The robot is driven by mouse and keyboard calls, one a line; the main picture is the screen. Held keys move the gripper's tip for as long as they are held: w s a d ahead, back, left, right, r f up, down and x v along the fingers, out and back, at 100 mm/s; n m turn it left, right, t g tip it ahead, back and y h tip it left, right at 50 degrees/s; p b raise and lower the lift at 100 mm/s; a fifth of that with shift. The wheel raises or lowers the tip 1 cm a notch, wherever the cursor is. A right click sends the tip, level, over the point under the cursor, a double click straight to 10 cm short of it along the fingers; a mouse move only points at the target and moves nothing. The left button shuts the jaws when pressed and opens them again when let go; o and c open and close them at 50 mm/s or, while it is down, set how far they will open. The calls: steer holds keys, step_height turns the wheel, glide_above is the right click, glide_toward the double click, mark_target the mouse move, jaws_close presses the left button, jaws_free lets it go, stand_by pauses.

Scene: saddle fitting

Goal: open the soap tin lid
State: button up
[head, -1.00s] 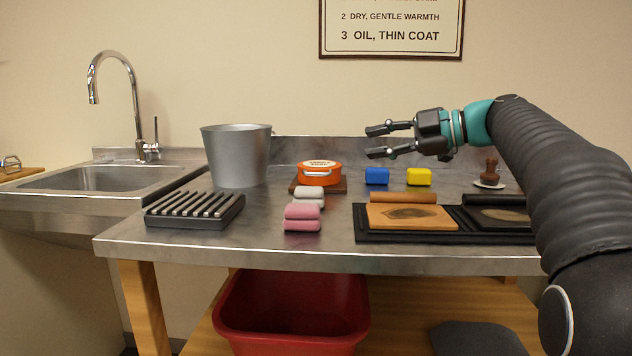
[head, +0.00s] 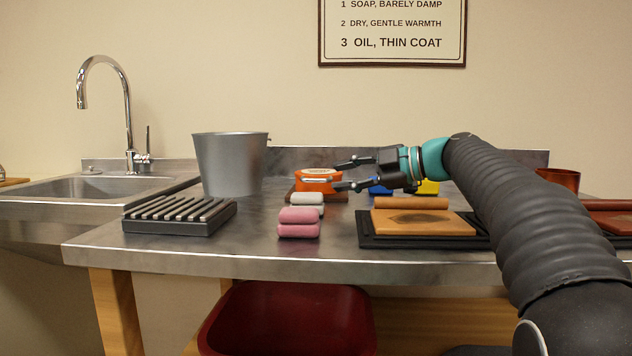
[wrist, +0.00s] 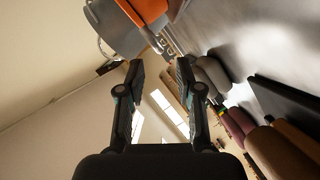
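The soap tin (head: 312,186) is a round orange tin with a pale label on its lid and a metal wire at its front. In the wrist view, part of an orange body (wrist: 148,9) shows at the top edge. My gripper (head: 337,176) is open and empty, pointing left, with its fingertips by the tin's right side. In the head view, one finger overlaps the tin's edge; I cannot tell whether they touch. The open fingers also show in the wrist view (wrist: 160,67).
A metal bucket (head: 230,165) stands left of the tin. Grey (head: 307,199) and pink (head: 299,223) rolled pads lie in front of it. Blue (head: 380,190) and yellow (head: 427,188) blocks sit behind my gripper. A slatted rack (head: 180,216) is at front left.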

mark_target(321, 179)
steer(key=x, duration=0.7)
jaws_close()
